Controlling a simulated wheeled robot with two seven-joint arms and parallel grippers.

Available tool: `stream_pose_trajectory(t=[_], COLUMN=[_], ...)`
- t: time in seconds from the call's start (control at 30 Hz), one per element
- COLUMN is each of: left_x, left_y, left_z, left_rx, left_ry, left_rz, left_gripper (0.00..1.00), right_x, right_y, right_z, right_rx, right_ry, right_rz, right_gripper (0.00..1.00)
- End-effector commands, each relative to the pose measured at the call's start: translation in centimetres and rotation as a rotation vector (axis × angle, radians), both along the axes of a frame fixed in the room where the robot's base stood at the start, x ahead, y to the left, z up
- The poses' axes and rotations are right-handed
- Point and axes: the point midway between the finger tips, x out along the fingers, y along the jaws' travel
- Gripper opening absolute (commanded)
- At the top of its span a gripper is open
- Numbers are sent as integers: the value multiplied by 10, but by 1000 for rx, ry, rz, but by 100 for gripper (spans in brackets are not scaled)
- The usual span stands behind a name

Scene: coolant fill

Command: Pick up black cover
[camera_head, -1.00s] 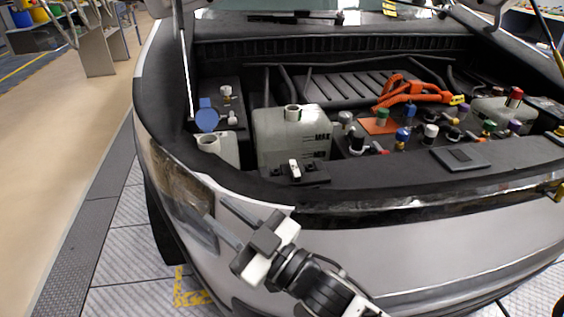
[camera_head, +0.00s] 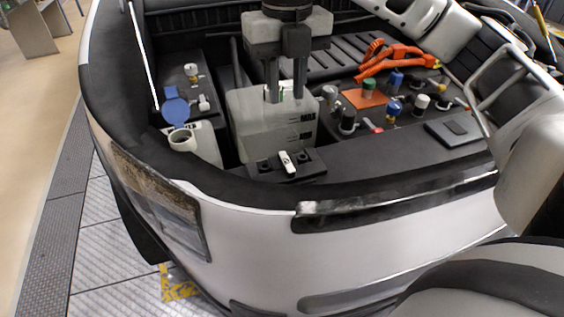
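My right gripper (camera_head: 285,98) points straight down from the top middle over the pale translucent tank (camera_head: 252,130). Its two dark fingers stand apart, one on each side of the tank's filler neck, which is partly hidden between them. I see no gap closing on the neck and cannot tell whether the fingers touch it. No separate black cover shows plainly. A flat dark piece (camera_head: 440,137) with a small black block on it lies at the right of the engine bay, and I cannot tell whether it is the cover.
A white reservoir (camera_head: 205,150) with an open neck and a blue flap cap (camera_head: 175,108) stands left of the tank. Several coloured caps, an orange cable (camera_head: 375,62) and a black-capped fitting (camera_head: 348,118) lie right. The car's front edge (camera_head: 250,225) runs below.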

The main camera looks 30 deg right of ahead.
Motion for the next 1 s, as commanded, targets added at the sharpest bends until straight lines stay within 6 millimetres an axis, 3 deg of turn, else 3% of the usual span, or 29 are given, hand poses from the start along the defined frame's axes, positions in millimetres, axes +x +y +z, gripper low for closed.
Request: stream_pose_trajectory(t=[0.17, 0.4, 0.73, 1.0], left_x=[1, 2, 1, 0], left_y=[-1, -3, -3, -2], left_z=[-10, -2, -2, -3], left_rx=[-13, -30, -31, -22], left_ry=[-5, -18, -14, -7], left_rz=[1, 3, 6, 6], left_gripper=[65, 65, 65, 65], right_x=[-1, -1, 0, 2], right_y=[-1, -1, -2, -5], right_z=[-39, -83, -111, -149], right_rx=[-6, -4, -3, -2], right_ry=[7, 4, 3, 4], right_rz=[-2, -1, -1, 0], right_gripper=[25, 25, 25, 25])
